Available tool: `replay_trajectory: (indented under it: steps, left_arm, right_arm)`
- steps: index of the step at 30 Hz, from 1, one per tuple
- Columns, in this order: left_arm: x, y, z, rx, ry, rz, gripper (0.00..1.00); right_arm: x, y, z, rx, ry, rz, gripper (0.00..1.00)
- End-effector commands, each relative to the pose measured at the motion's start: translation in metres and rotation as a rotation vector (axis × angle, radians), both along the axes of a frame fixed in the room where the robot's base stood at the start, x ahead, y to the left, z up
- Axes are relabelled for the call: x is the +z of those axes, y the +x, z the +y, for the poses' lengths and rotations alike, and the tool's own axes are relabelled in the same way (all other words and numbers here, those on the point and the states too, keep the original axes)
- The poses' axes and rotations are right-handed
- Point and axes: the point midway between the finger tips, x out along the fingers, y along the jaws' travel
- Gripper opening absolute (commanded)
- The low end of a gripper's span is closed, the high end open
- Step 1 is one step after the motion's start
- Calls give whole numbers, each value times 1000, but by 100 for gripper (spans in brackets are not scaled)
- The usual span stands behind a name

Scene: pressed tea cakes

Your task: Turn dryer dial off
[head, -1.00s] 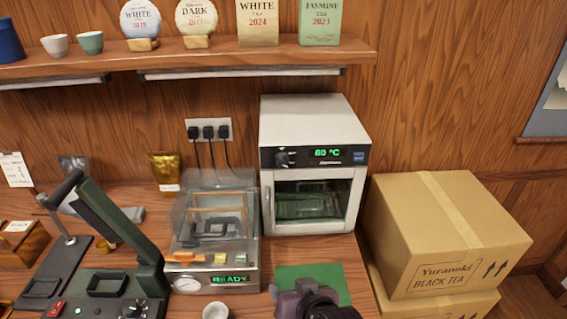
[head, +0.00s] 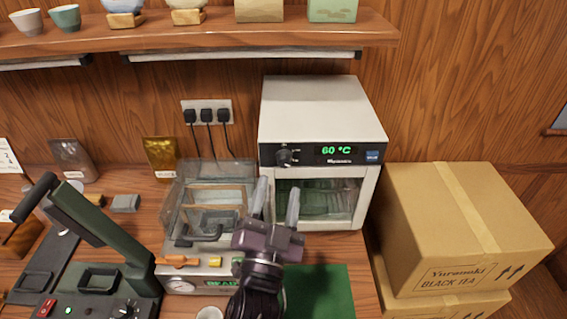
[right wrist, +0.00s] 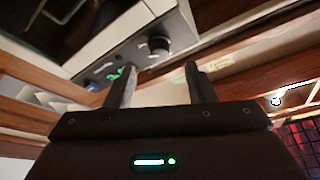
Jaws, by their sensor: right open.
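The dryer (head: 322,110) is a white box with a dark front panel and a glass door, standing on the bench. Its green display (head: 336,150) reads 60 °C. The dark dial (head: 284,157) is at the panel's left end and also shows in the right wrist view (right wrist: 158,43). My right gripper (head: 278,197) is open and empty, its two fingers pointing up in front of the dryer's door, just below the dial and apart from it. In the right wrist view its fingers (right wrist: 160,85) stand spread with the dial beyond them. My left gripper is not in view.
A clear-lidded sealing machine (head: 205,215) stands left of the dryer. A green hand press (head: 100,235) is further left. Stacked cardboard boxes (head: 455,225) stand on the right. A shelf (head: 220,38) runs above, and a green mat (head: 322,290) lies in front.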

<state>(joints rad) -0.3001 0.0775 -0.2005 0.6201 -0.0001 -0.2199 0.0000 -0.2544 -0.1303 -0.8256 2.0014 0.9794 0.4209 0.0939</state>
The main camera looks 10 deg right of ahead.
Motion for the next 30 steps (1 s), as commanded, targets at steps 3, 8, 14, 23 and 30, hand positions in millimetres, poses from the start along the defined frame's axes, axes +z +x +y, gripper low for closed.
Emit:
replay_trajectory:
  steps: [3, 8, 14, 23, 30]
  left_arm:
    - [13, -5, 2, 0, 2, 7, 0]
    - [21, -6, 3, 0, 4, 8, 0]
    - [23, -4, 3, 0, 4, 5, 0]
    - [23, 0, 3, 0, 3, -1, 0]
    - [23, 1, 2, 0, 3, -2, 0]
  right_arm:
    - [12, 19, -8, -1, -3, -2, 49]
    - [17, 37, -16, 0, -2, -1, 49]
    - [18, 46, -19, 2, 0, 1, 49]
    - [17, 46, -20, 2, 0, 1, 38]
    - [17, 46, -20, 1, 0, 2, 6]
